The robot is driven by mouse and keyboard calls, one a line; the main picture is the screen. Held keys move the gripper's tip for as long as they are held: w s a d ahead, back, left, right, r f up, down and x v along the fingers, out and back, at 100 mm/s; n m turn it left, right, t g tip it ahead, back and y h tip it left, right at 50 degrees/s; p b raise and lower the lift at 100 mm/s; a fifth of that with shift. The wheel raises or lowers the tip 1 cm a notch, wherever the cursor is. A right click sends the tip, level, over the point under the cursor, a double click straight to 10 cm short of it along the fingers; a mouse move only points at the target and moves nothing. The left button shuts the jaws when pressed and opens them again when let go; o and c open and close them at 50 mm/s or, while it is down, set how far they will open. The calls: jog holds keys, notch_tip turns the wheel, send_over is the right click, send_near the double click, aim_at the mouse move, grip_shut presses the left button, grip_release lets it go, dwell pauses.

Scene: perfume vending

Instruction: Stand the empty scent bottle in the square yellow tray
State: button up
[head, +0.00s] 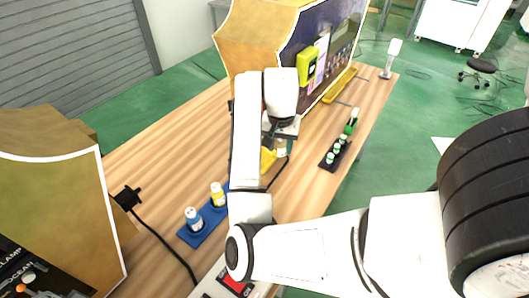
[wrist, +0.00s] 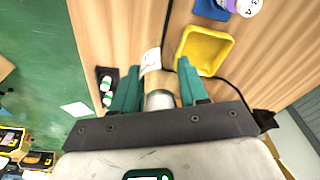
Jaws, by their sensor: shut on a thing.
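My gripper (wrist: 157,70) is shut on the empty scent bottle (wrist: 160,99), which lies between the two teal fingers. The bottle has a see-through or tan body, a grey end near the palm and a white marked piece at its far end. The square yellow tray (wrist: 181,62) is empty, just right of the fingers in the wrist view. In the head view my gripper (head: 279,139) is above the table with the bottle (head: 281,153) below it. The yellow tray (head: 267,162) is partly hidden behind my arm. I cannot tell the bottle's height over the table.
A blue tray (head: 192,238) with labelled bottles stands left of my arm. A black rack (head: 328,166) with several green and white bottles stands right. A vending machine (head: 330,45) stands behind. A black cable (head: 165,240) crosses the table. Bare wood (head: 315,185) lies at the right.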

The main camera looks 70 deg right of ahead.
jog(key=w+d+f, duration=0.2)
jog(key=w+f, duration=0.1)
jog(key=w+d+f, duration=0.2)
jog(key=w+d, duration=0.1)
jog(key=w+d+f, duration=0.2)
jog(key=w+f, duration=0.1)
jog(key=shift+w+d+f, duration=0.15)
jog(key=shift+d+f, duration=0.05)
jog(key=shift+f, duration=0.1)
jog(key=shift+w+d+f, duration=0.15)
jog(key=shift+w+f, duration=0.05)
jog(key=shift+f, duration=0.1)
jog(key=shift+w+f, duration=0.1)
jog(key=shift+f, duration=1.55)
jog(key=shift+f, duration=0.15)
jog(key=o, duration=1.1)
